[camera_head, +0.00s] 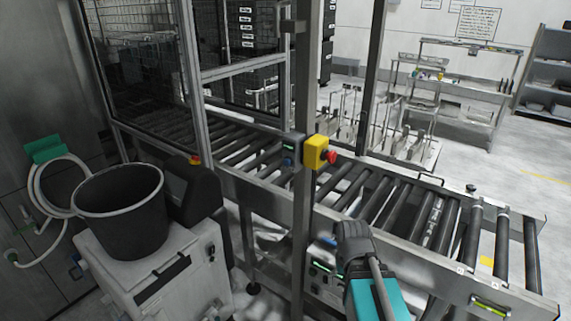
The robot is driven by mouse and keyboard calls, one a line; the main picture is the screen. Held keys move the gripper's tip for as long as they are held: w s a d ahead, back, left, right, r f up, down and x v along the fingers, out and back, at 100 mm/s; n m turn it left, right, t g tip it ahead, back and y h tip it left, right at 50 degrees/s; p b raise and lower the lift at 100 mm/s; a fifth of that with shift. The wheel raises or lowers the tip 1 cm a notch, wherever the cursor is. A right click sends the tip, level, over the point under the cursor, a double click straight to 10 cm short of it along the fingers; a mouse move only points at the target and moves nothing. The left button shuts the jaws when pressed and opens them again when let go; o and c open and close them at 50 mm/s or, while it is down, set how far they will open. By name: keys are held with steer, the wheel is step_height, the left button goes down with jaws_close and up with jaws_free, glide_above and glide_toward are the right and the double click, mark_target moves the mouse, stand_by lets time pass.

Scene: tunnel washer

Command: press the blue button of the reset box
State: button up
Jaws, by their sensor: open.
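The likely reset box (291,149) is a small dark grey box on the upright metal post, left of the yellow emergency-stop box. A small blue spot, probably the blue button (289,147), shows on its face. My gripper (338,241) is dark grey, at the end of my teal and grey arm. It is low and to the right of the reset box, in front of the conveyor's side rail and apart from the box. It is open and appears empty, though its fingers are small and partly hidden.
The yellow box (316,153) with a red mushroom button (332,157) sits right beside the reset box. The post (302,220) stands before the roller conveyor (420,205). A black bucket (122,215) stands on a grey cabinet (165,275) at left, near a dark panel (192,190).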

jaws_close()
stand_by(0.3)
stand_by(1.2)
